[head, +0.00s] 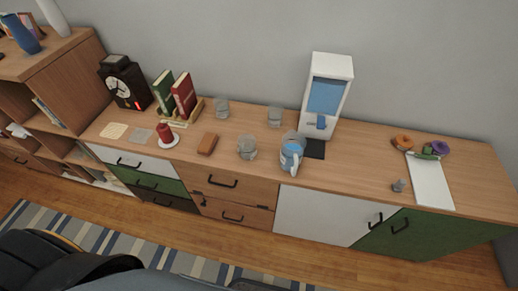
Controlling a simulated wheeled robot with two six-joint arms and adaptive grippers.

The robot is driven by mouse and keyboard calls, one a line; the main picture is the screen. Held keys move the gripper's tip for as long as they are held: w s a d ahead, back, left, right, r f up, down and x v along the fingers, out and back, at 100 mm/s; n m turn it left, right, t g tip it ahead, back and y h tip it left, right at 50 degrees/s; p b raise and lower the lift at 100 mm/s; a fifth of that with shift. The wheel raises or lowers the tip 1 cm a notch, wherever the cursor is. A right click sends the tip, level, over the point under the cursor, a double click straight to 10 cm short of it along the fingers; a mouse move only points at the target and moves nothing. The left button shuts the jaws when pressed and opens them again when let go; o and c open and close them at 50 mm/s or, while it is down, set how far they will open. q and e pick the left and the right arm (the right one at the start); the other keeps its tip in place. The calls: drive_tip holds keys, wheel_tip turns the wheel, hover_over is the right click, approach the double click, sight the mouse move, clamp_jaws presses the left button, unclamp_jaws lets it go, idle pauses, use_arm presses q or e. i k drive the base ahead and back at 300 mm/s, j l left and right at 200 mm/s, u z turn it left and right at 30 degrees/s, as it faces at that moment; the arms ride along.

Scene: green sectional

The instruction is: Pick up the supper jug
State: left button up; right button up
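A blue and white jug (290,155) stands upright on the wooden sideboard (360,165), near its front edge. It is probably the supper jug, as it is the only jug I can make out. A clear glass is close beside it, and the white dispenser is behind it. Neither of my grippers shows in the head view. Dark parts that look like my own body fill the lower left corner. Nothing is seen touching the jug.
Clear glasses (247,147) stand left of and behind the jug. A white water dispenser (327,95) with a dark tray (314,149) is behind right. A brown block (207,144), red item (165,133), books (183,95) and coffee machine (124,82) are left. A white board (431,184) lies right.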

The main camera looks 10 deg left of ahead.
sight(293, 146)
drive_tip(key=z, duration=1.65)
drive_tip(key=k+j, duration=0.5)
